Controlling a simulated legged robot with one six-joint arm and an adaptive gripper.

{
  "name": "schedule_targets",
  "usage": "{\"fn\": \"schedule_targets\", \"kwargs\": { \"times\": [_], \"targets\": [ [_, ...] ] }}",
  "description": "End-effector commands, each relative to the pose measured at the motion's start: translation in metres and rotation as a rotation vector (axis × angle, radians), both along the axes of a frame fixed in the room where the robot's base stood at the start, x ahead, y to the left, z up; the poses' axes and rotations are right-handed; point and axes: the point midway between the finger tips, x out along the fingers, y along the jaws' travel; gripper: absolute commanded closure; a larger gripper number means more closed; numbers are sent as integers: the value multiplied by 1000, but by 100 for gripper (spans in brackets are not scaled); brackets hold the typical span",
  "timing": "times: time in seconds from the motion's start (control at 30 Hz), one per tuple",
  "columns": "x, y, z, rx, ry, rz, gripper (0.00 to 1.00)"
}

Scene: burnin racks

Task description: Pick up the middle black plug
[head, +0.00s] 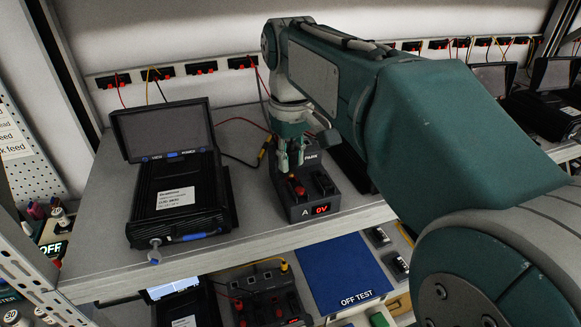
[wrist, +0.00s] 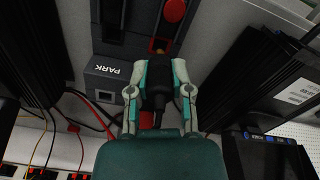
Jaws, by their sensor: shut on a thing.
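My gripper (head: 290,155) points down over the back part of a dark power unit marked A (head: 297,213), which has a 0V display. In the wrist view, my gripper (wrist: 160,72) is shut on a black plug (wrist: 158,82), one finger on each side. The plug is by a socket with a yellowish edge near the PARK label (wrist: 107,70). I cannot tell whether its tip is in the socket. In the head view the fingers hide most of the plug. A red knob (head: 298,190) and a black switch (head: 323,183) are at the unit's front.
A black device with a raised screen (head: 175,200) stands left on the grey shelf (head: 125,267). Red and dark cables run behind the unit to sockets (head: 200,68) on the back wall. A blue OFF TEST mat (head: 342,268) lies on the level below.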

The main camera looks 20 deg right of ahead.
Motion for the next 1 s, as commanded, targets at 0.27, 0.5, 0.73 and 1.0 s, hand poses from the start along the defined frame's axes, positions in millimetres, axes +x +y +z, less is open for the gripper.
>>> {"fn": "schedule_targets", "kwargs": {
  "times": [0.27,0.5,0.73,1.0],
  "targets": [
    [0,0,35,0,-2,0,100],
    [-24,0,41,0,-1,0,100],
    [-58,0,41,0,-2,0,100],
    [-121,0,41,0,-4,0,100]
  ]
}}
